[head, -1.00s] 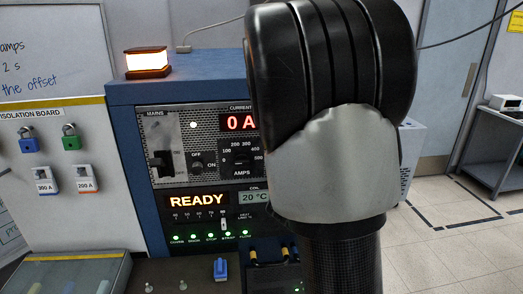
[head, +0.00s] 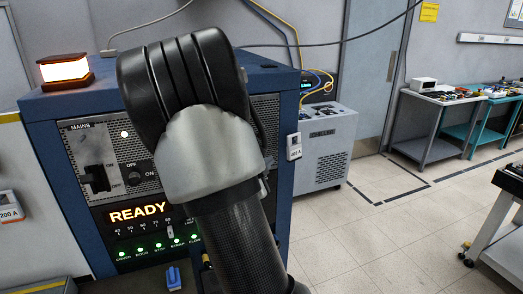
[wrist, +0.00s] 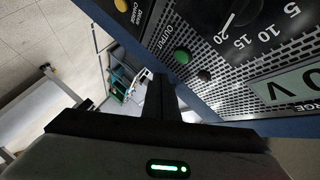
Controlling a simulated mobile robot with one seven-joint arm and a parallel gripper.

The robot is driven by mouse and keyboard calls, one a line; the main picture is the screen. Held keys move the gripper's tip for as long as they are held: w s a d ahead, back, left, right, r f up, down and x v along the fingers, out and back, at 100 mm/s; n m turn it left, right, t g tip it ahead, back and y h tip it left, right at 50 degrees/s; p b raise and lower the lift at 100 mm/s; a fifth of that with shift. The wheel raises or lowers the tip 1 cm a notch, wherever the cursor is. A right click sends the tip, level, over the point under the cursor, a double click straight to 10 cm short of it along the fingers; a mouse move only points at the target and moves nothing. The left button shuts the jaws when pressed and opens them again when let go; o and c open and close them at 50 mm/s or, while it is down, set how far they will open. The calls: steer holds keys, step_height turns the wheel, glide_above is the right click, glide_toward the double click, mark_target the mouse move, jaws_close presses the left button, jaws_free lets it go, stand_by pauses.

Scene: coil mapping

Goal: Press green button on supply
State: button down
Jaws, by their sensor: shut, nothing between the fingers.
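The supply is a blue cabinet (head: 50,140) with a perforated grey front panel, in the head view at left and centre. My arm covers much of its front. In the wrist view, the panel (wrist: 235,70) fills the upper right, tilted. A round green button (wrist: 182,56) sits on it near the word OUTPUT, with a dark round button (wrist: 204,75) beside it. My gripper (wrist: 160,82) shows in the wrist view, shut and empty. Its fingertips appear just below the green button in the picture; the gap to the panel is unclear. The head view hides the fingers.
A yellow button (wrist: 122,5) and a dial knob (wrist: 240,8) are on the same panel. The head view shows a lit orange lamp (head: 64,70) on top, a READY display (head: 137,214), a grey chiller (head: 325,145) at right, and open floor beyond.

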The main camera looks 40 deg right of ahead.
mark_target(268, 151)
steer(key=shift+w+d, duration=0.2)
steer(key=shift+w, duration=0.55)
steer(key=shift+w+d, duration=0.15)
steer(key=shift+w, duration=0.6)
stand_by(0.9)
steer(key=shift+w+d+b, duration=0.1)
steer(key=shift+w+b, duration=0.2)
steer(key=shift+w, duration=0.1)
steer(key=shift+w+d, duration=0.1)
steer(key=shift+w, duration=0.25)
stand_by(0.6)
steer(key=shift+s, duration=0.1)
steer(key=shift+s+a+b, duration=0.2)
steer(key=shift+s+b, duration=0.2)
steer(key=shift+s, duration=0.25)
steer(key=s, duration=0.2)
steer(key=s+a+b, duration=0.1)
steer(key=s, duration=0.2)
steer(key=shift+a, duration=0.1)
stand_by(0.3)
